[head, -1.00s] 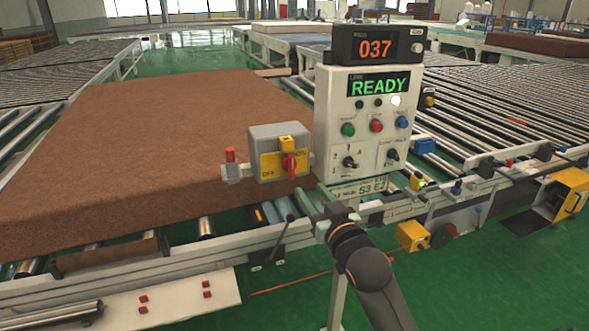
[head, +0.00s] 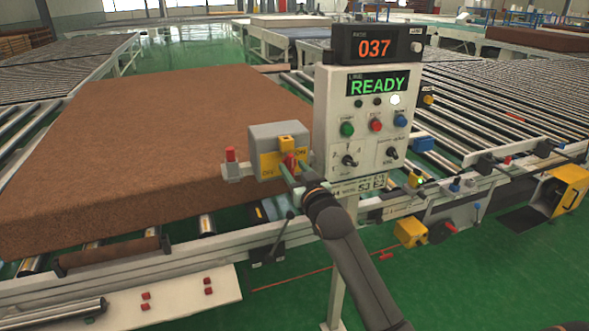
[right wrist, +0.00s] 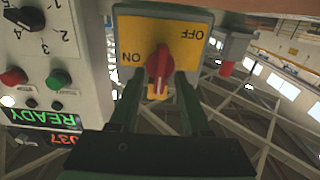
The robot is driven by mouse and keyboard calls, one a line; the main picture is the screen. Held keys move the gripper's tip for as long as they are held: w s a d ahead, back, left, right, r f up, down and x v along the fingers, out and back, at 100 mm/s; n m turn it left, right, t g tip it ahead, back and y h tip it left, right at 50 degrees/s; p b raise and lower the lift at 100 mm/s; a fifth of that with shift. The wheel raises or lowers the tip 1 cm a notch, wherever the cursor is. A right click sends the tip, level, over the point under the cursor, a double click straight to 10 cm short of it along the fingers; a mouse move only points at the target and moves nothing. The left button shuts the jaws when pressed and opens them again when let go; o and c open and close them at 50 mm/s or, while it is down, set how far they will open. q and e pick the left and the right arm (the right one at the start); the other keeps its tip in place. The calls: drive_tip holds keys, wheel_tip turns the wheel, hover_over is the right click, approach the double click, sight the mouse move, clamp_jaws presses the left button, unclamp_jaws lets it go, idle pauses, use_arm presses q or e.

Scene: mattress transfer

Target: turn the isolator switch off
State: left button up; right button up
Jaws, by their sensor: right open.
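The isolator switch is a grey box (head: 277,133) with a yellow plate marked OFF and ON and a red rotary handle (head: 291,158). My right gripper (head: 288,172) reaches the front of the switch. Its open fingers (right wrist: 158,98) stand on either side of the handle, with narrow gaps; I cannot tell whether either touches it. A yellow tab (right wrist: 157,93) shows between the fingers. My left gripper is not in view.
Right beside the switch stands a white control panel (head: 328,128) with a green READY display, buttons and knobs. A red-capped fitting (head: 231,156) sits left of the box. A large brown mattress (head: 150,150) lies on rollers behind.

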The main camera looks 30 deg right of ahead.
drive_tip(key=shift+c, duration=0.4)
clamp_jaws()
drive_tip(key=shift+n, duration=0.3)
drive_tip(key=n, duration=0.3)
drive_tip(key=shift+a+n, duration=0.1)
drive_tip(key=shift+n, duration=0.3)
drive_tip(key=n, duration=0.4)
drive_tip(key=shift+a+f+n, duration=0.1)
drive_tip(key=shift+n, duration=0.2)
drive_tip(key=n, duration=0.4)
drive_tip(key=shift+f, duration=0.1)
drive_tip(key=shift+a+f+n, duration=0.1)
drive_tip(key=shift+n, duration=2.3)
